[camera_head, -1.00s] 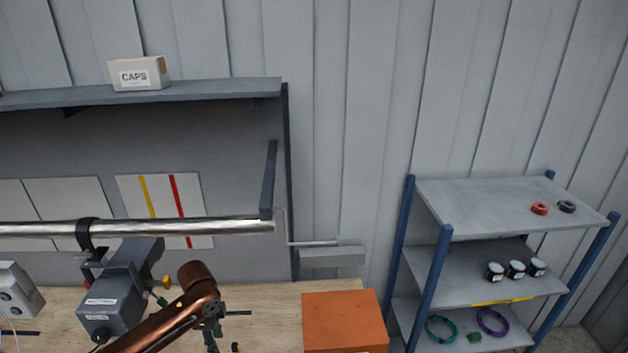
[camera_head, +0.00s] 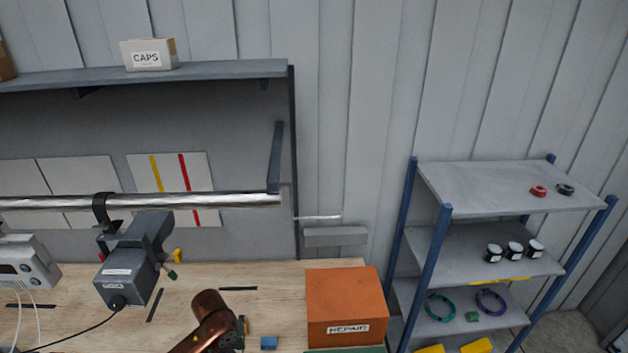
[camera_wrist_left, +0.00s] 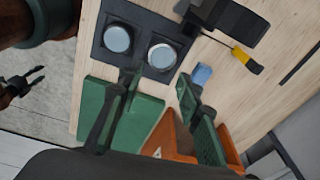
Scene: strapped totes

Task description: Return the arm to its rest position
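My left arm's copper link (camera_head: 212,322) comes in at the bottom edge of the head view, over the front of the bench; its gripper is mostly cut off there. In the left wrist view my left gripper (camera_wrist_left: 155,105) has its two dark fingers wide apart with nothing between them. It hangs above a green panel (camera_wrist_left: 142,122) and beside an orange box (camera_wrist_left: 168,138). My right gripper (camera_wrist_left: 30,82) shows small at the left edge of the left wrist view, over the grey floor, its prongs apart and empty.
The orange box labelled REPAIR (camera_head: 345,295) stands at the bench's right end. A small blue block (camera_head: 268,342) lies near the arm. A grey device (camera_head: 132,270) hangs below a metal rail (camera_head: 200,200). A blue-post shelf (camera_head: 480,185) stands right. Two round-topped items (camera_wrist_left: 118,38) sit in a dark holder.

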